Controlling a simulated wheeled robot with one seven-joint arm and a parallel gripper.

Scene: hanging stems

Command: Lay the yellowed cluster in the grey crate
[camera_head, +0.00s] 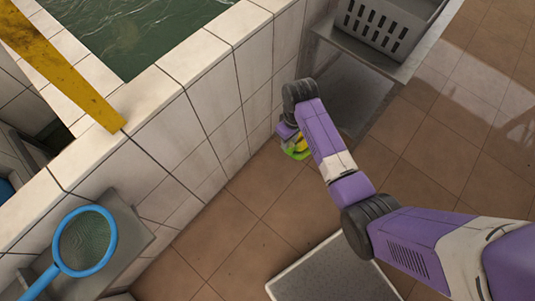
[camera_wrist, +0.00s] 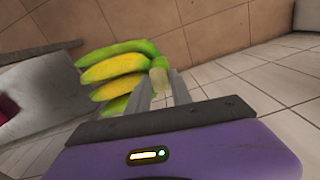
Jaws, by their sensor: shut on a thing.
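The yellowed cluster, a bunch of yellow bananas with green edges, shows in the wrist view (camera_wrist: 118,68) to the left of the fingers. My gripper (camera_wrist: 160,88) is shut on its pale stem end, and the fruit sticks out sideways. In the head view the cluster (camera_head: 296,150) is mostly hidden behind my purple arm, low beside the tiled wall. The grey crate (camera_head: 385,26) with slotted sides stands at the top right of the head view, apart from the cluster. Only part of its inside shows.
The crate stands on a metal stand (camera_head: 412,66). A tiled basin wall (camera_head: 205,72) holds green water (camera_head: 135,30), with a yellow beam (camera_head: 62,68) across its rim. A blue net (camera_head: 85,240) lies at the lower left. Brown floor tiles (camera_head: 245,250) are clear between wall and arm.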

